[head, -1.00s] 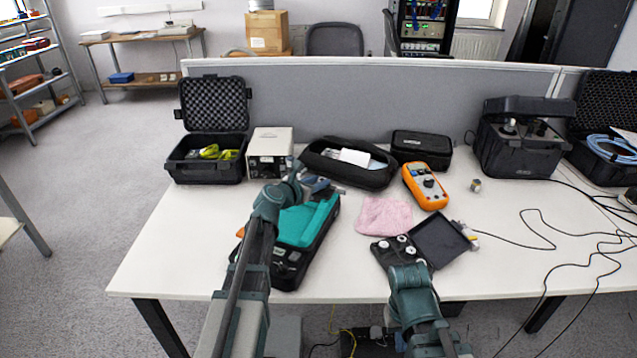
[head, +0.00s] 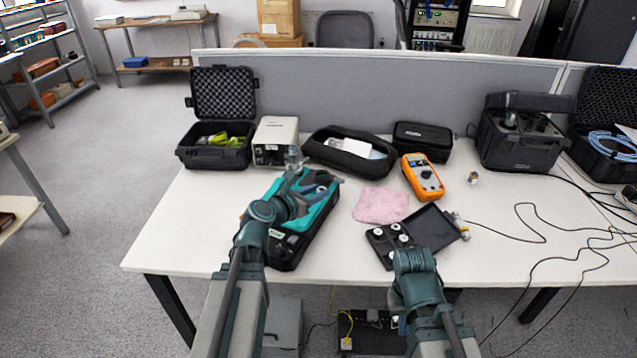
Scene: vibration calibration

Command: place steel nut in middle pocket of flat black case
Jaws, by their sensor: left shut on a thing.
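The flat black case (head: 377,236) lies open at the front right of the table, its lid (head: 433,228) to the right. White round pieces sit in its near part; I cannot tell which pocket is empty. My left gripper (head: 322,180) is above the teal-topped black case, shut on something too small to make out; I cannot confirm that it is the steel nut. A small metallic piece (head: 473,178) stands on the table right of the orange multimeter. My right arm reaches the near edge of the flat case; its jaws are hidden or not distinguishable.
The teal and black case (head: 318,222) lies left of the pink cloth (head: 381,205). The orange multimeter (head: 422,177) lies behind the flat case. Black cables (head: 540,232) run over the right side. A small fitting (head: 464,233) is by the lid. The table's front left is clear.

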